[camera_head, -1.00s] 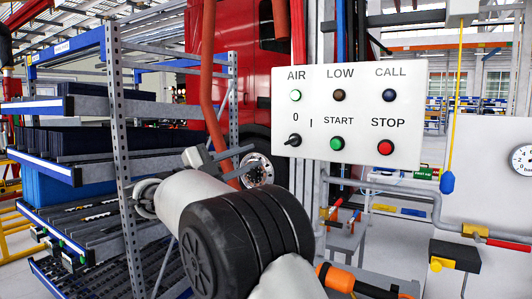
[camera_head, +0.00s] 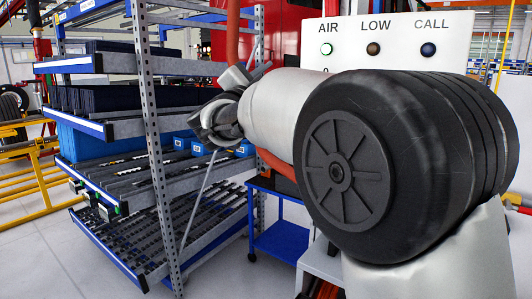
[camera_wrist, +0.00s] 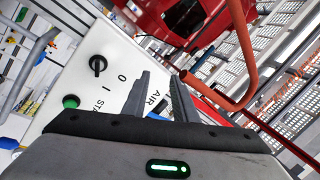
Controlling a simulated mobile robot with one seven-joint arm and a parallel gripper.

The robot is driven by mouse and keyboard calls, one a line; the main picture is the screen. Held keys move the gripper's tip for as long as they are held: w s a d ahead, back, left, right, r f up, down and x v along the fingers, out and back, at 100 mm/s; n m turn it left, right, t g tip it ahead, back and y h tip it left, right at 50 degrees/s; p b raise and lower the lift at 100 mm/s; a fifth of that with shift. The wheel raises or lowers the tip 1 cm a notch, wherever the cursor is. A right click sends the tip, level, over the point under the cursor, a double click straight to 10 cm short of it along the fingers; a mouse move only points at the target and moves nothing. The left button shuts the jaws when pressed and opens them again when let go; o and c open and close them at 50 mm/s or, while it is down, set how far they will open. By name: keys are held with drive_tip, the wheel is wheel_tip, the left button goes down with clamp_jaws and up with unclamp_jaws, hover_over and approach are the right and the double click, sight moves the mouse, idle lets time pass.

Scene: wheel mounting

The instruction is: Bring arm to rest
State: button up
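My arm fills the right and middle of the head view, with a large black ribbed joint and a pale grey link. My gripper (camera_wrist: 160,75) shows in the wrist view with its two dark fingers apart and nothing between them. The control panel (camera_wrist: 85,75) lies behind the fingers, with its black rotary switch and green START button in sight. In the head view the panel's top (camera_head: 345,28) shows the AIR, LOW and CALL lamps, with AIR lit green. My arm hides most of the panel's lower part there.
A blue and grey shelf rack (camera_head: 150,130) with dark trays stands at the left, close to the gripper end of my arm. A blue cart (camera_head: 285,240) stands behind. A red hose (camera_wrist: 245,50) hangs near the gripper. Open floor (camera_head: 35,235) lies at the lower left.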

drive_tip(key=s+d+f+n+g+y, duration=0.3)
drive_tip(key=s+d+f+n+g, duration=0.15)
drive_tip(key=s+f, duration=0.7)
drive_tip(key=s+d+f+n+g+y, duration=0.35)
drive_tip(key=s+f+n, duration=0.4)
drive_tip(key=s, duration=0.65)
drive_tip(key=s+d+f+n+g+y, duration=0.3)
drive_tip(key=s+d+f+n+g, duration=0.15)
drive_tip(key=s+f, duration=0.7)
wheel_tip(320, 180, up, 11)
drive_tip(key=s+g+p, duration=0.1)
drive_tip(key=s+p, duration=0.1)
drive_tip(key=p, duration=1)
drive_tip(key=shift+s+d+r+m, duration=0.2)
drive_tip(key=shift+d+m, duration=0.1)
drive_tip(key=shift+m, duration=0.15)
drive_tip(key=shift+h, duration=0.25)
drive_tip(key=shift+c, duration=0.5)
